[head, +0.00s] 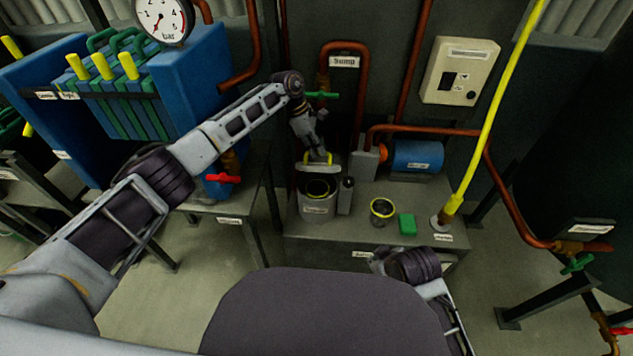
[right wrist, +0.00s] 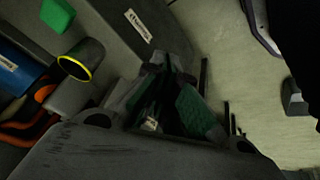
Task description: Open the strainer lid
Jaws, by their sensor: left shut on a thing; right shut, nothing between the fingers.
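The strainer (head: 318,207) is a grey labelled canister on the bench with a yellow ring inside its dark open mouth. Its lid (head: 312,170) stands tilted up at the back of the mouth, with a yellow handle on top. My left gripper (head: 318,154) is shut on the lid's yellow handle, above and behind the mouth. My right gripper (head: 378,260) is low at the bench's front edge, away from the strainer. In the right wrist view its fingers (right wrist: 165,110) are together with nothing between them.
A yellow-rimmed cup (head: 382,210) and a green block (head: 407,224) sit on the bench (head: 300,228) right of the strainer. A dark upright cylinder (head: 346,194) stands close beside it. A yellow pole (head: 490,110), a blue motor (head: 415,155) and copper pipes bound the right and back.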

